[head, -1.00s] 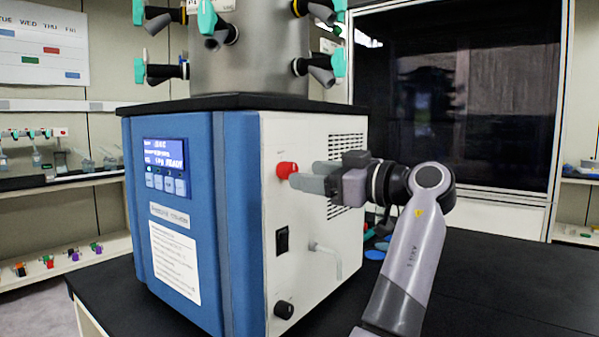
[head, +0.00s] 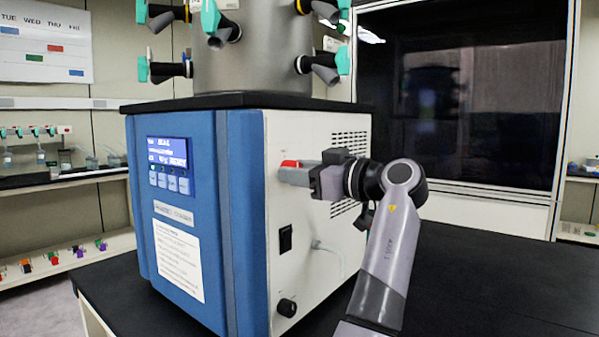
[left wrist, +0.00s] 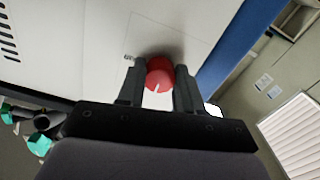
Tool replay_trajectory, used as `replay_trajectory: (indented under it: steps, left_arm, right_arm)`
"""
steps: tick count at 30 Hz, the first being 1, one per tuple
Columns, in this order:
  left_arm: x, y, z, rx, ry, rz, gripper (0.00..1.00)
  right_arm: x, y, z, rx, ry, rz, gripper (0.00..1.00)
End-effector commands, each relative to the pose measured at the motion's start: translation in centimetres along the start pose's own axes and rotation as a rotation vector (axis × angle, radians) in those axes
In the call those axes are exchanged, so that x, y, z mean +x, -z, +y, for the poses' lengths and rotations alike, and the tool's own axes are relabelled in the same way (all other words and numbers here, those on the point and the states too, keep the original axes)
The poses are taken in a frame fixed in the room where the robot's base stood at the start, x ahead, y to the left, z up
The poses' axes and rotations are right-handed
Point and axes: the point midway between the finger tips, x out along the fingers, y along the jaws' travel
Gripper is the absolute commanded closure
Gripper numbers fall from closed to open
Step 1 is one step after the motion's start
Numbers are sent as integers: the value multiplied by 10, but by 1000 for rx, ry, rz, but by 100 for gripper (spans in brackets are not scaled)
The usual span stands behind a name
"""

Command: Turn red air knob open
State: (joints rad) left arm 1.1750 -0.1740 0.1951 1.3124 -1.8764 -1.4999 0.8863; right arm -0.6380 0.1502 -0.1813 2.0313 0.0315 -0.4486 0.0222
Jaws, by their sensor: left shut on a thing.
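The red air knob (head: 290,164) sticks out of the white side panel of the freeze dryer (head: 300,215), high on that side. My left gripper (head: 292,174) is at the knob, its fingers pointing at the panel and partly hiding the knob in the head view. In the left wrist view the red knob (left wrist: 158,76) lies between the two dark fingers, which are shut on it. A pale mark shows on the knob's face. My right gripper is not in view.
Below the knob are a black switch (head: 286,239), a pale hose fitting (head: 318,245) and a black knob (head: 287,307). Valves with teal handles ring the metal chamber (head: 250,50) on top. The black bench (head: 470,280) is clear at right.

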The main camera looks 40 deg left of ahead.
Motion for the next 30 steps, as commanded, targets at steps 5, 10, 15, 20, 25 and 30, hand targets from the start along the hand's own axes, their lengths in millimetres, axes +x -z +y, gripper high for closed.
replay_trajectory:
  steps: [5,10,15,20,25,30]
  left_arm:
    - [0,1,0,38,1,-1,95]
    - [0,2,0,130,2,1,95]
    - [0,3,0,268,1,0,95]
    - [0,4,0,419,2,0,95]
    - [0,4,-1,581,1,1,95]
    - [0,5,-1,742,1,0,95]
  right_arm:
    - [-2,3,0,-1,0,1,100]
    - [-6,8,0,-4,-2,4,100]
    - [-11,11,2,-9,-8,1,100]
    - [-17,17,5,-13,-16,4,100]
    - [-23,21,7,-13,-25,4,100]
    - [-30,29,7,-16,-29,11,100]
